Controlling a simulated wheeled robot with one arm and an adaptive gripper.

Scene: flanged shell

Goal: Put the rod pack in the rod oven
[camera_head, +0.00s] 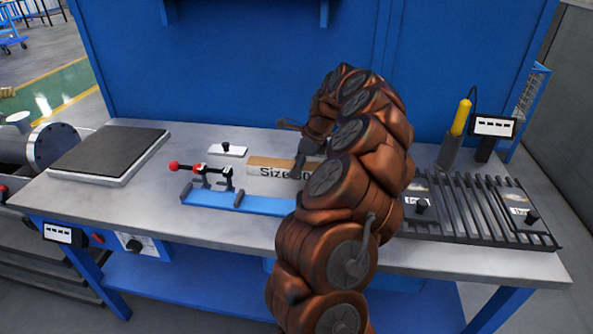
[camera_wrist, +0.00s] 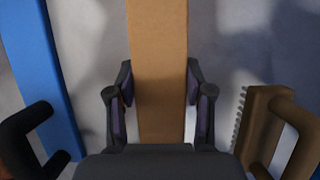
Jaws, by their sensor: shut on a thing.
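In the wrist view the tan pack (camera_wrist: 158,70) runs between the two fingers. My gripper (camera_wrist: 160,110) is shut on it, and its dark fingers also show in the head view (camera_head: 303,156). I cannot tell whether the pack touches the bench. No thing is clearly recognisable as the rod oven; my arm hides part of the bench.
A blue fixture (camera_head: 245,203) with a red-knobbed clamp (camera_head: 200,172) stands left of my arm. A dark-topped plate (camera_head: 110,150) is at left. A slotted rack (camera_head: 470,208), a yellow-handled tool (camera_head: 461,117) and a display (camera_head: 494,127) are at right. A bristled brush (camera_wrist: 262,125) lies beside my gripper.

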